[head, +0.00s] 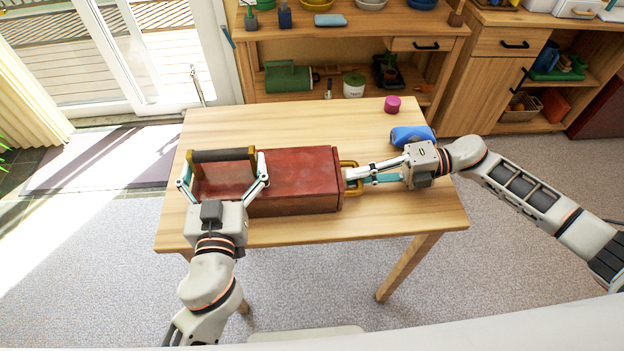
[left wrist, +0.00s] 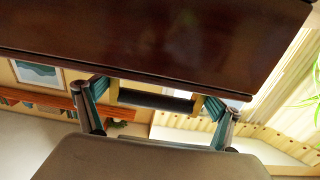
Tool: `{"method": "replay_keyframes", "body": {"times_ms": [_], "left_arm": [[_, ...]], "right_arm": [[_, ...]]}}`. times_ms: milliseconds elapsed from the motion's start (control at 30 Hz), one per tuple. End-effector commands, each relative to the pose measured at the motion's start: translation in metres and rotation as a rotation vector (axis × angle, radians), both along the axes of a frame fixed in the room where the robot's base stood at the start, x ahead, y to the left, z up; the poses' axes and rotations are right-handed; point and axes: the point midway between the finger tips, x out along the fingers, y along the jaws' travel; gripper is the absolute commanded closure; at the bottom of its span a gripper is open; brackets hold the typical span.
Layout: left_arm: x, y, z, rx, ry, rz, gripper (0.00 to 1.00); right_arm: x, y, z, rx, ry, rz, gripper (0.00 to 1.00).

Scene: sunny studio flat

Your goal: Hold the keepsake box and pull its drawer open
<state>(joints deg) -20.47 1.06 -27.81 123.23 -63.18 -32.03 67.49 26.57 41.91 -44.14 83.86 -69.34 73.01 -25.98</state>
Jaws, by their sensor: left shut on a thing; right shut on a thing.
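The keepsake box (head: 295,172) is a long red-brown wooden box lying on the table. A dark bar handle (head: 222,155) with brass ends stands at its left end. My left gripper (head: 225,162) is spread wide along this handle, a finger at each end, shut on it. The left wrist view shows the handle (left wrist: 155,100) between the fingers, with the box's dark side (left wrist: 150,35) above. A brass drawer pull (head: 349,187) sits on the box's right end. My right gripper (head: 350,177) is shut on this pull. I see no clear gap at the drawer front.
The wooden table (head: 400,205) is clear in front and to the right of the box. A blue object (head: 412,135) lies behind my right gripper, and a magenta cylinder (head: 392,104) stands near the back edge. A wooden shelf unit (head: 345,45) stands behind the table.

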Motion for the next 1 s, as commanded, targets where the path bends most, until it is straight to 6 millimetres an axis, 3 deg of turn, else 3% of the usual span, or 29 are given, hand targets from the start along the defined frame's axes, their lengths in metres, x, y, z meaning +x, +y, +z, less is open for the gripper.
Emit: {"method": "replay_keyframes", "body": {"times_ms": [1000], "left_arm": [[0.001, 0.002, 0.002, 0.000, -0.004, 0.004, 0.26]], "right_arm": [[0.002, -0.027, -0.002, -0.008, -0.001, -0.008, 1.00]]}}
